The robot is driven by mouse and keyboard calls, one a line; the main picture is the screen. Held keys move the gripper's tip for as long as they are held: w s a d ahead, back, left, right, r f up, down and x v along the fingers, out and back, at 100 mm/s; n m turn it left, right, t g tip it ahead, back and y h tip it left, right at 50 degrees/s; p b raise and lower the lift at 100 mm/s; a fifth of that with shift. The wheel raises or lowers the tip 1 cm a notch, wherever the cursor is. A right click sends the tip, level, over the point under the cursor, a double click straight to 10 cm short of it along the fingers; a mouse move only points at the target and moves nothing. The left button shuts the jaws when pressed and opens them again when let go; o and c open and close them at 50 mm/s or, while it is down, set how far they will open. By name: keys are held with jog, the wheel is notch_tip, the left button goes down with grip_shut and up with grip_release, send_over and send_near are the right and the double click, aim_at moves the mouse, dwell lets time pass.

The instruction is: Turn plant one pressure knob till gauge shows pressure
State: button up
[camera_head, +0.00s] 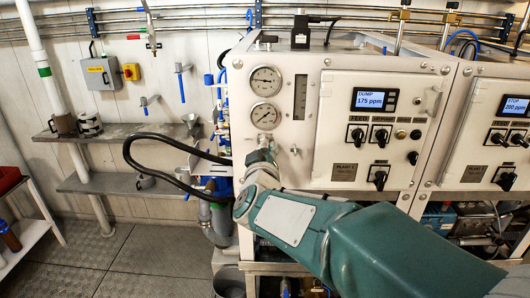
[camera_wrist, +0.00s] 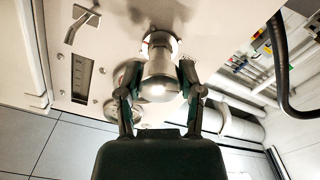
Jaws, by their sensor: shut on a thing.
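The pressure knob (camera_wrist: 158,78) is a silvery cylinder standing out from the white panel in the wrist view. My gripper (camera_wrist: 157,84) has one finger on each side of it and is shut on it. In the head view my gripper (camera_head: 262,162) is against the plant one panel (camera_head: 322,150), just below two round gauges, and hides the knob. The upper gauge (camera_head: 265,81) and lower gauge (camera_head: 265,115) have white dials; their needle readings are too small to tell. The plant one display (camera_head: 373,99) reads DUMP 175 ppm.
A second panel (camera_head: 497,130) with a 200 ppm display stands at right. A small lever valve (camera_head: 294,150) is close right of my gripper. A black hose (camera_head: 150,165) loops at left.

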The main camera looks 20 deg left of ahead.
jog(key=m, duration=0.7)
jog(key=shift+r, duration=0.2)
jog(key=m, duration=0.7)
jog(key=shift+m, duration=0.3)
jog(key=m, duration=0.3)
jog(key=shift+m, duration=0.3)
jog(key=m, duration=0.3)
jog(key=shift+f+m, duration=0.1)
jog(key=shift+m, duration=0.2)
jog(key=m, duration=0.4)
jog(key=shift+f, duration=0.1)
jog(key=shift+f+m, duration=0.1)
jog(key=shift+m, duration=1.2)
jog(key=shift+f, duration=0.1)
jog(key=shift+f, duration=0.1)
